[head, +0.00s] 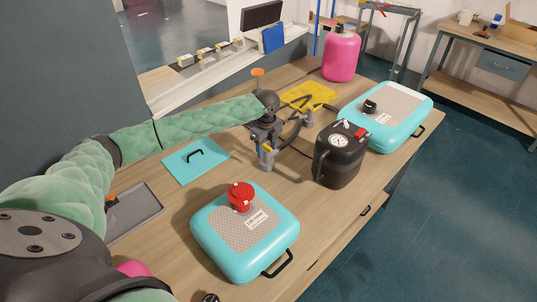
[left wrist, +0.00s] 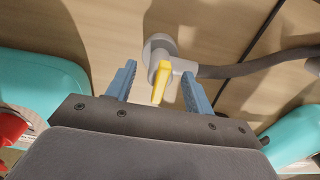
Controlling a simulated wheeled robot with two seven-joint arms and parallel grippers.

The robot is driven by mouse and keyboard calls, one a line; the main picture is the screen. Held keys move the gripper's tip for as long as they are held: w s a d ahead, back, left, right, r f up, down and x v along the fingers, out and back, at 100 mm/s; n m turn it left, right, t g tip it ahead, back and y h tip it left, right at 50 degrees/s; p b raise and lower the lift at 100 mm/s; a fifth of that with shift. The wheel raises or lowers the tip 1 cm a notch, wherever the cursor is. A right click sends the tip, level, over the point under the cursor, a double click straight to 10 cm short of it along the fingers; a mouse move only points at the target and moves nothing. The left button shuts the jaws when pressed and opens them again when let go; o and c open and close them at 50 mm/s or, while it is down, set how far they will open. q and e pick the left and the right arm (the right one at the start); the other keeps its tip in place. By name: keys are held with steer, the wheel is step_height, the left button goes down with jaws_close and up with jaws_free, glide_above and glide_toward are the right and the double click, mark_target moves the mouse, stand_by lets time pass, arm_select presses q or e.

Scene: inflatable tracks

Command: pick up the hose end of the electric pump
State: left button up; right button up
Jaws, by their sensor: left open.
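The electric pump (head: 340,160) is a black unit with a round gauge and a red part on top, standing on the wooden table. A grey hose end with a yellow lever (head: 268,158) stands on the table to its left, under my left gripper (head: 268,145). In the left wrist view the hose end (left wrist: 160,48) and its yellow lever lie between and just beyond the two blue-grey fingers of my left gripper (left wrist: 158,84). The gripper is open and not closed on it. The dark hose runs off to the right. My right gripper is not in view.
Turquoise inflatable cases stand at the front (head: 245,235) and back right (head: 385,115). A turquoise flat panel (head: 196,160), a yellow mat (head: 308,96) and a pink gas bottle (head: 341,52) are also on the table. Another yellow-levered fitting (head: 308,116) is behind the gripper.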

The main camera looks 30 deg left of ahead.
arm_select(q)
jaws_close()
stand_by(0.4)
